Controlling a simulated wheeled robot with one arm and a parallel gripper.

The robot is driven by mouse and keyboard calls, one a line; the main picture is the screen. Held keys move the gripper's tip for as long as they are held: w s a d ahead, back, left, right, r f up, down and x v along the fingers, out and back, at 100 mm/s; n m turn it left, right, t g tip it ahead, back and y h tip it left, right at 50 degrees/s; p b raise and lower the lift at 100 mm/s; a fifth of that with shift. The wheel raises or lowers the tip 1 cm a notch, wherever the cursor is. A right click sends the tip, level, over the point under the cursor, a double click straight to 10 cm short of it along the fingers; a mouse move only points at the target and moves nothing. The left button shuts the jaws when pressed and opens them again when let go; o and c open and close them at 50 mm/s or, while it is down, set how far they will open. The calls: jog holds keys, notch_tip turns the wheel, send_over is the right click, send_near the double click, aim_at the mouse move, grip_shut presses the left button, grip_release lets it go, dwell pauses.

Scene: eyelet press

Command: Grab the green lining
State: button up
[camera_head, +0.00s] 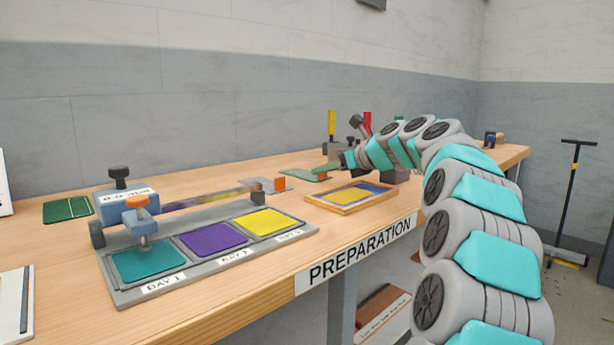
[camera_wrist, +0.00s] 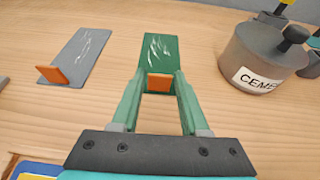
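The green lining (camera_wrist: 160,52) is a flat green sheet with pale scratch-like marks, lying on the wooden bench. It has an upright orange tab (camera_wrist: 159,84) at its near end. In the head view the lining (camera_head: 299,175) lies toward the back of the bench, partly behind my gripper. My gripper (camera_wrist: 160,76) has two green fingers, apart, one on each side of the orange tab. Whether they touch the tab is hard to tell. In the head view my gripper (camera_head: 326,168) reaches in from the right, low over the bench.
A grey sheet with its own orange tab (camera_wrist: 54,75) lies left of the lining. A cement pot (camera_wrist: 262,60) stands to the right. A wooden-framed tray (camera_head: 322,201) lies in front of my gripper. A grey day-marked board (camera_head: 205,264) is at the left front.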

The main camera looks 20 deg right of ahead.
grip_shut()
jog(key=shift+r, duration=0.1)
dwell(0.3)
